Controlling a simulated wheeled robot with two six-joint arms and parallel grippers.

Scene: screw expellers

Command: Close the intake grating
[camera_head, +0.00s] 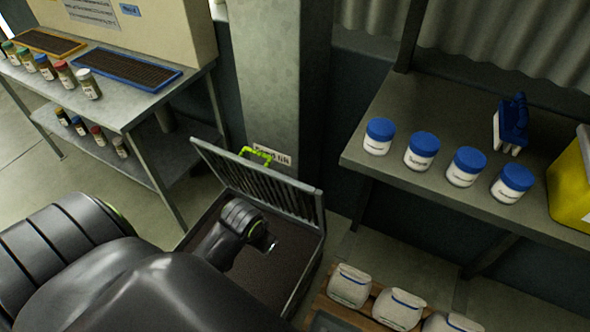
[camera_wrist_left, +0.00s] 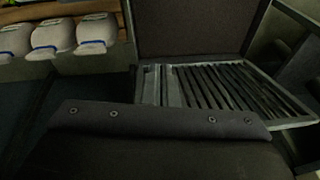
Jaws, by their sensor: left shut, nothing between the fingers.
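The intake grating (camera_head: 232,172) is a grey slatted panel with a bright green handle (camera_head: 258,152) on its upper edge. It stands raised and tilted at the back of a metal intake box (camera_head: 303,277) with a dark inside. My left arm reaches over the box, and the left gripper (camera_head: 270,243) is shut and empty in front of the grating's slatted face. The arm hides part of the opening. In the left wrist view the grating's slats (camera_wrist_left: 225,85) show beyond the dark housing of my own wrist; the fingertips are hidden there. My right gripper is not in view.
A pillar (camera_head: 280,80) stands behind the grating. A steel bench (camera_head: 150,110) with jars and trays is at the left. A shelf (camera_head: 390,170) with blue-lidded tubs is at the right. White bags (camera_head: 350,285) lie on a wooden pallet right of the box.

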